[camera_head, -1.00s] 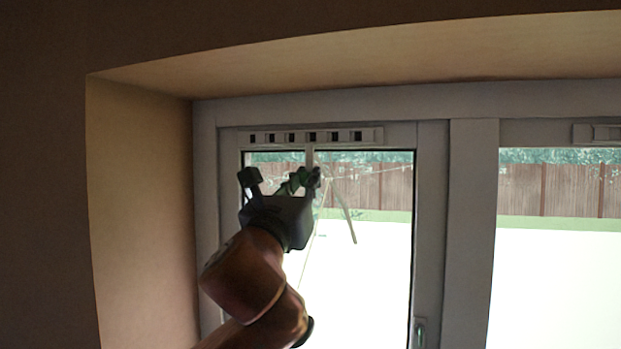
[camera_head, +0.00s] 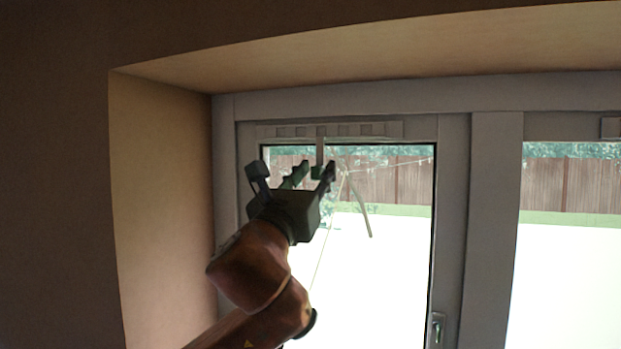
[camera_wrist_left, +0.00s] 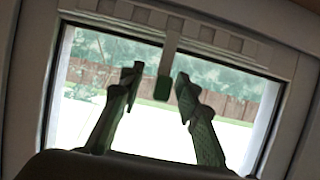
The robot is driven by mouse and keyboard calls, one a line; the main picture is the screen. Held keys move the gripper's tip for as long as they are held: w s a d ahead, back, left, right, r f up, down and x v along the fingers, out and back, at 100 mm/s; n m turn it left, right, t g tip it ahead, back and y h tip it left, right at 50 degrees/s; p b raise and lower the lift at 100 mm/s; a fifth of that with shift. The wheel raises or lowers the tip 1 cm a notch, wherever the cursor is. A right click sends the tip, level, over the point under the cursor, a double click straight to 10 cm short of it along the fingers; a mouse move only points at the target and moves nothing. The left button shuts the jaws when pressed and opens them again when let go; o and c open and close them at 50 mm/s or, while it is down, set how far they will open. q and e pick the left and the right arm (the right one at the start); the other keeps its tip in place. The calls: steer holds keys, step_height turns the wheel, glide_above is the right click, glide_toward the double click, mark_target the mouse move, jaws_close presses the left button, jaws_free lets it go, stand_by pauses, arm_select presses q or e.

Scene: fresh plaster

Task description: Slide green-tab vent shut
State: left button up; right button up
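The vent (camera_head: 362,130) is a pale strip along the top of the left window frame. Its slots look filled with grey, with no dark openings showing. A pale stem hangs from it and ends in a green tab (camera_head: 317,172). In the left wrist view the green tab (camera_wrist_left: 162,88) hangs upright between my finger tips, with a gap on each side. My left gripper (camera_head: 315,174) is open around the tab and also shows in the left wrist view (camera_wrist_left: 157,78). My right gripper is not in view.
A second vent (camera_head: 611,127) is cut off at the right edge. A window handle (camera_head: 437,329) sits low on the frame. The plaster reveal (camera_head: 163,200) stands left of my arm. A fence (camera_head: 395,184) is outside behind the glass.

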arm_select(q)
steer(key=v, duration=1.2)
